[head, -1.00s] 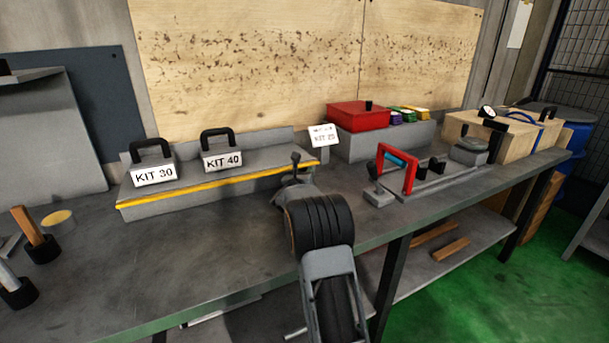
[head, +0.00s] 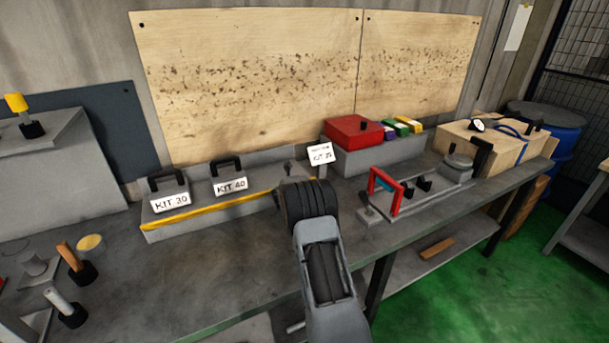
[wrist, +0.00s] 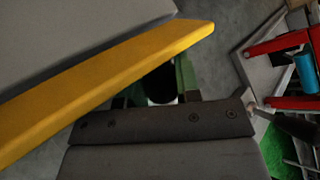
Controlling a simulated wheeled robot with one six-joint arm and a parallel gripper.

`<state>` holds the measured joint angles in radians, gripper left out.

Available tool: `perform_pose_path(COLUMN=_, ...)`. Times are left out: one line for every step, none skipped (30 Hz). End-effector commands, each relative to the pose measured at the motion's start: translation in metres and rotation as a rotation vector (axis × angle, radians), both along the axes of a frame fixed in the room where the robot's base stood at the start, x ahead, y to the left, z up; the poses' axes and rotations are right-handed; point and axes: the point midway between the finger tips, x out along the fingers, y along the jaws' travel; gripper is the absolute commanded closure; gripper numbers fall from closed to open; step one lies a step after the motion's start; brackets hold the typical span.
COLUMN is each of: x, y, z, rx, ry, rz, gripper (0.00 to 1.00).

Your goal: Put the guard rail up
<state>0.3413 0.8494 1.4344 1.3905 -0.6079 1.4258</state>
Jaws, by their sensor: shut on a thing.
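The guard rail appears to be the yellow bar (head: 215,207) along the front edge of the grey stepped kit shelf (head: 165,233). In the wrist view the yellow bar (wrist: 110,80) runs slantwise at the left and ends at the upper middle. My gripper (wrist: 158,84) is beside the bar's right end, shut on a dark round part that looks like a knob, mostly hidden by the dark plate in front. In the head view my arm hides the fingertips and the shelf's right end. I cannot tell whether the knob is joined to the bar.
A red frame with a blue grip (head: 385,189) stands on a fixture right of my arm. The KIT 30 block (head: 170,202) and KIT 40 block (head: 230,186) sit on the shelf. A KIT 25 sign (head: 320,155) stands behind my arm.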

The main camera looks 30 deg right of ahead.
Motion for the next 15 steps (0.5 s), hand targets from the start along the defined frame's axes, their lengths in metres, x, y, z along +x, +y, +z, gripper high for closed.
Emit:
perform_pose_path(x=0.0011, y=0.0005, z=0.0178, rx=0.007, ry=0.039, rz=0.001, gripper=0.93)
perform_pose_path(x=0.0011, y=0.0006, z=0.0183, rx=0.010, ry=0.063, rz=0.001, gripper=0.93)
perform_pose_path(x=0.0015, y=0.0006, z=0.0193, rx=0.014, ry=0.094, rz=0.002, gripper=0.93)
perform_pose_path(x=0.0017, y=0.0006, z=0.0200, rx=0.018, ry=0.118, rz=0.002, gripper=0.93)
perform_pose_path(x=0.0021, y=0.0007, z=0.0203, rx=0.022, ry=0.141, rz=0.002, gripper=0.93)
perform_pose_path(x=0.0024, y=0.0007, z=0.0206, rx=0.025, ry=0.171, rz=0.002, gripper=0.93)
perform_pose_path(x=0.0028, y=0.0005, z=0.0214, rx=0.028, ry=0.193, rz=0.001, gripper=0.93)
perform_pose_path(x=0.0031, y=0.0005, z=0.0211, rx=0.031, ry=0.216, rz=0.001, gripper=0.93)
perform_pose_path(x=0.0035, y=0.0004, z=0.0216, rx=0.035, ry=0.244, rz=0.001, gripper=0.93)
perform_pose_path(x=0.0040, y=0.0003, z=0.0217, rx=0.038, ry=0.265, rz=0.000, gripper=0.93)
perform_pose_path(x=0.0044, y=0.0003, z=0.0217, rx=0.042, ry=0.286, rz=0.001, gripper=0.93)
perform_pose_path(x=0.0049, y=0.0001, z=0.0219, rx=0.043, ry=0.314, rz=0.001, gripper=0.93)
perform_pose_path(x=0.0054, y=0.0000, z=0.0220, rx=0.047, ry=0.334, rz=0.000, gripper=0.93)
perform_pose_path(x=0.0058, y=0.0000, z=0.0219, rx=0.050, ry=0.354, rz=0.001, gripper=0.93)
perform_pose_path(x=0.0063, y=-0.0001, z=0.0219, rx=0.053, ry=0.380, rz=0.001, gripper=0.93)
